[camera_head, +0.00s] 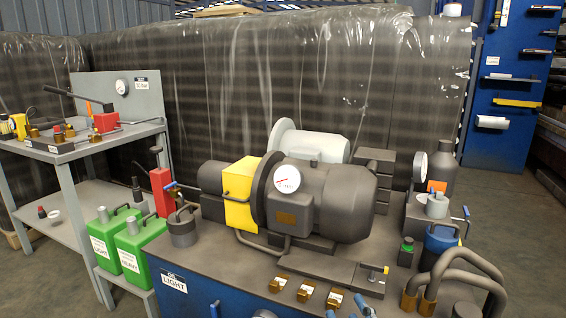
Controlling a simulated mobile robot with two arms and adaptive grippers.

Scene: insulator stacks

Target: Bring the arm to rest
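I cannot make out either of my grippers or arms in the head view. A blue tank unit (183,298) with a grey top and a label reading "OIL LIGHT" stands in front of me. A large grey motor (335,200) lies on it, beside a yellow block (241,192) and a round white dial gauge (287,179). Dark curved hoses (462,262) with brass ends rise at the bottom right. The near edge of the unit is cut off by the frame.
A grey shelf cart (75,185) stands at the left with a gauge panel (118,95). Two green canisters (120,245) stand on a low stand between cart and tank.

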